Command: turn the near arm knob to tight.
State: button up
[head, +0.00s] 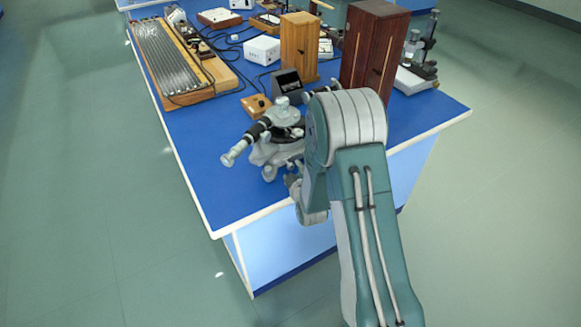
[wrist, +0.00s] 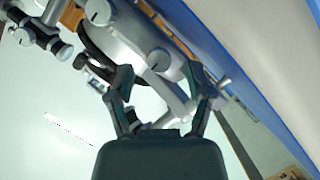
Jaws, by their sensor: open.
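The grey spectrometer (head: 284,108) stands at the near end of the blue bench, with one tube pointing to the left. My arm hides its right side, and my gripper is not clear in the head view. In the wrist view, my gripper (wrist: 160,75) is open, its two dark fingers apart. A round grey knob (wrist: 158,60) shows between the fingertips. Whether the fingers are level with it in depth, or touch it, I cannot tell. More round knobs show at the upper left, one of them a pale disc (wrist: 98,12). I cannot tell the knob's setting.
The blue bench (head: 215,190) has a bare strip at its near left. A small wooden box (head: 256,106) and a dark box (head: 287,84) stand just behind the spectrometer. Tall wooden cabinets (head: 372,50) stand farther back. Loose black cables lie toward the back left.

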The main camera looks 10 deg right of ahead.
jog(key=shift+x, duration=1.45)
grip_shut()
